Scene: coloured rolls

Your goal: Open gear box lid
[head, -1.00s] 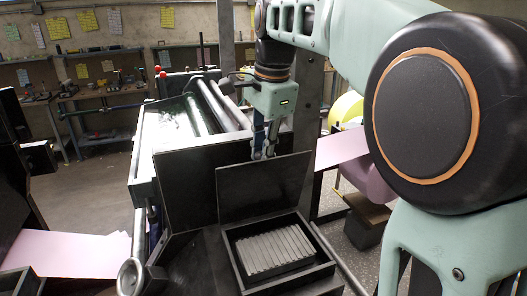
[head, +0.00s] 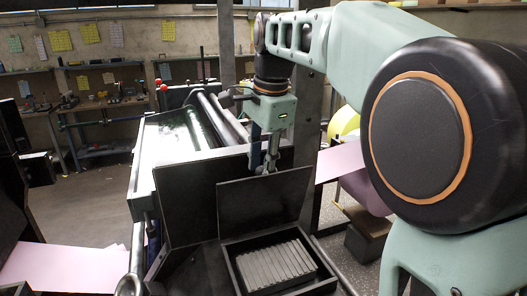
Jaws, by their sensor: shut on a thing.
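The gear box (head: 232,272) is an open black tray at the bottom centre of the head view. A row of several grey metal bars (head: 275,266) lies in it. Its dark lid (head: 262,207) stands up at the back of the box, tilted slightly. My gripper (head: 264,166) points down at the lid's top edge, with its fingers shut on the lid there. The fingertips are small and partly hidden by the lid.
A larger dark panel (head: 185,200) stands just behind the lid. Machine rollers (head: 212,120) are behind it. Pink sheets (head: 55,268) lie at lower left and another pink sheet (head: 338,160) is at right. A grey rail (head: 333,264) runs beside the box.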

